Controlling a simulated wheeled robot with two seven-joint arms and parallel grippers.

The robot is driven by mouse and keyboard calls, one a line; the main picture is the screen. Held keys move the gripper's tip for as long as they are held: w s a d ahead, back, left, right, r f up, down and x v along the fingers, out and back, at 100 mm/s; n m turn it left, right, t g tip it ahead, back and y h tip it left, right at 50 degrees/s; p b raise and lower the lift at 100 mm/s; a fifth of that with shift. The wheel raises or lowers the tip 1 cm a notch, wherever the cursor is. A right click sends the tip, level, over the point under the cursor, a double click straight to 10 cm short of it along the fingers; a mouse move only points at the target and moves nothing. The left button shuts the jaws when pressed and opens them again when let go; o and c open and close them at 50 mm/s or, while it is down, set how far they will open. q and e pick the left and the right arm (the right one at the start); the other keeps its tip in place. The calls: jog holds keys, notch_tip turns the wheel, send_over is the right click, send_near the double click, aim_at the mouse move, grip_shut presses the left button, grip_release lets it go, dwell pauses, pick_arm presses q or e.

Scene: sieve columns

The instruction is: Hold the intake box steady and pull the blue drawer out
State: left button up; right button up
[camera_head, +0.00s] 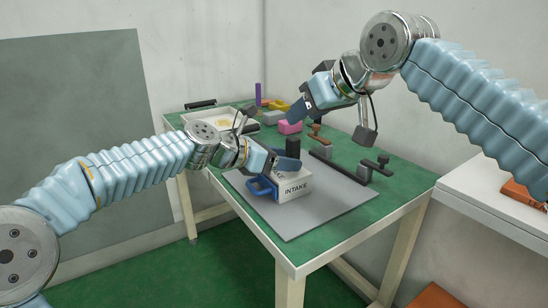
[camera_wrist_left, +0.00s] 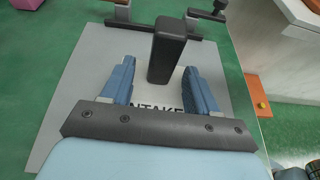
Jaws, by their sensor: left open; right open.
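The white intake box (camera_head: 293,188), lettered INTAKE, sits on a grey mat (camera_head: 325,212) with a black upright post (camera_head: 292,147) on top. The blue drawer (camera_head: 261,187) shows its handle at the box's left side. My left gripper (camera_head: 272,163) is open at the box top, close to the post. In the left wrist view my left gripper (camera_wrist_left: 160,85) has its two blue fingers spread, with the black post (camera_wrist_left: 168,52) beyond and between them; the lettering is partly hidden. My right gripper (camera_head: 293,114) is open and empty, above the table behind the box.
A pink block (camera_head: 289,127), yellow pieces (camera_head: 279,105), a purple block (camera_head: 258,93) and a pale tray (camera_head: 222,117) stand at the back. The mat's front is clear.

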pick_arm(q)
grip_shut()
dwell(0.3)
dwell(0.9)
